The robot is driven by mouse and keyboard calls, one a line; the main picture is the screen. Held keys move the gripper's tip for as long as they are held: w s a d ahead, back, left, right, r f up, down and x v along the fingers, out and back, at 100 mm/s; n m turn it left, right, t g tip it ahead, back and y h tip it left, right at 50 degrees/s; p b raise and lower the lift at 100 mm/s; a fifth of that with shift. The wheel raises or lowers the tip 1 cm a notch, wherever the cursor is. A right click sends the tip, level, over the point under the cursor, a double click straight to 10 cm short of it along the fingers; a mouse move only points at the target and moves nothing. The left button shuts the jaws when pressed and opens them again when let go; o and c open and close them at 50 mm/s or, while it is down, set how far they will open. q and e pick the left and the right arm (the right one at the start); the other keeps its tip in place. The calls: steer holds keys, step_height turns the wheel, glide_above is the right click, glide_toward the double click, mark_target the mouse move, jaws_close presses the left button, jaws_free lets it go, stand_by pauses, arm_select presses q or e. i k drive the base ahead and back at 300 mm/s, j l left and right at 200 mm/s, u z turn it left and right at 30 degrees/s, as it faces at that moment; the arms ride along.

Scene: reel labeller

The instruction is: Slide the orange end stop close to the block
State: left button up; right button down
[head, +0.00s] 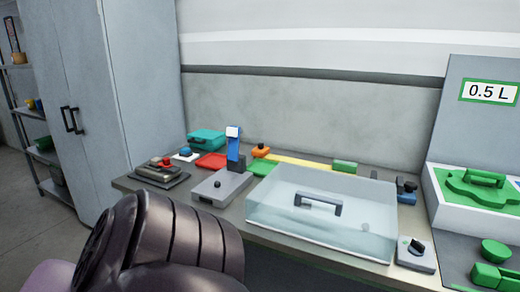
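The orange end stop (260,151) with a dark knob on top stands at the left end of a yellow rail (301,161) near the back of the bench. A green block (344,167) is at the right end of the rail, apart from the end stop, with a length of bare yellow rail between them. The clear cover in front hides the block's lower part. A dark arm link of mine fills the lower left. Neither gripper's fingers show in the head view.
A clear cover with a dark handle (322,204) takes up the bench front. Left of it are a grey box (221,187), a blue upright post (235,152), red (212,160) and green (262,168) trays and a teal case (206,140). A knob box (415,254) stands right.

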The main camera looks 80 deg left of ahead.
mark_target(261, 151)
steer(key=u, duration=2.45)
steer(key=i+j, duration=0.15)
steer(key=j, duration=0.2)
steer(key=i+j, duration=0.15)
steer(key=j, duration=0.15)
steer(key=i+j+z, duration=0.2)
steer(key=j, duration=0.15)
steer(key=j+z, duration=0.15)
steer(key=j, duration=0.25)
